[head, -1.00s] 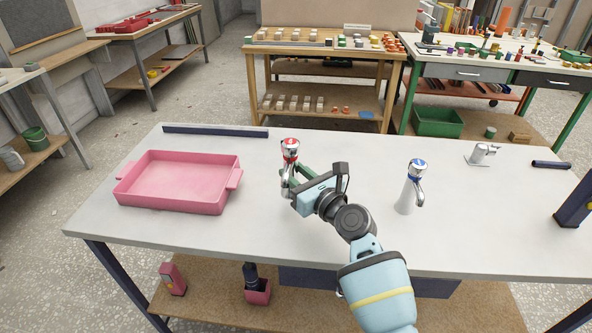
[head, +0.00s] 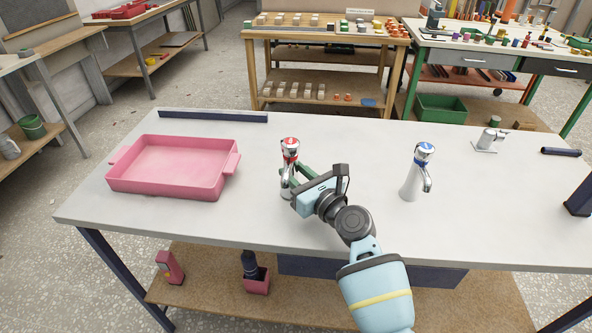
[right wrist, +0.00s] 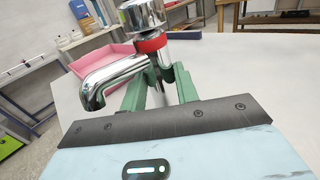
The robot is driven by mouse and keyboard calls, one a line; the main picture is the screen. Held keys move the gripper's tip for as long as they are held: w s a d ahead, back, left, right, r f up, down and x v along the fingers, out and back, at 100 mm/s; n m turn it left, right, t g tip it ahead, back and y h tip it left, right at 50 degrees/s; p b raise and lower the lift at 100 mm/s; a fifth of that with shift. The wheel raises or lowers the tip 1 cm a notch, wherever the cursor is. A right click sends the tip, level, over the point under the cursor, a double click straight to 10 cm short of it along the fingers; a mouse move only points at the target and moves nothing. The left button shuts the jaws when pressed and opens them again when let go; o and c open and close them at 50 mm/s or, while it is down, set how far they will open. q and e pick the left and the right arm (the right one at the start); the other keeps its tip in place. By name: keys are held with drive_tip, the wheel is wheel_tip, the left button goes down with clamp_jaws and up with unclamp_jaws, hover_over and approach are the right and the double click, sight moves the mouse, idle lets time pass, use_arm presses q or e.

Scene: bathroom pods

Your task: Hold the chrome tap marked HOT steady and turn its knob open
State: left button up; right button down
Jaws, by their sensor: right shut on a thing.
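The chrome tap with a red band (head: 289,168) stands upright on the white table, right of the pink tray. In the right wrist view its red band (right wrist: 152,43) sits below the chrome knob (right wrist: 143,14), and its spout (right wrist: 112,78) points to the lower left. My right gripper (head: 290,186) is shut on the tap's body, below the red band, with green fingers (right wrist: 155,88) on either side of it. The HOT lettering cannot be read. My left gripper is not in view.
A blue-banded chrome tap (head: 416,173) stands to the right on the same table (head: 250,220). A pink tray (head: 172,168) is at the left. A dark bar (head: 213,117) lies along the back edge.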

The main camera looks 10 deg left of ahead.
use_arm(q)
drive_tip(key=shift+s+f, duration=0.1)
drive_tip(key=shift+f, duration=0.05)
use_arm(e)
drive_tip(key=shift+f, duration=0.2)
idle(0.7)
drive_tip(key=c, duration=1.2)
unclamp_jaws()
drive_tip(key=shift+f, duration=0.15)
drive_tip(key=c, duration=0.9)
drive_tip(key=shift+c, duration=0.2)
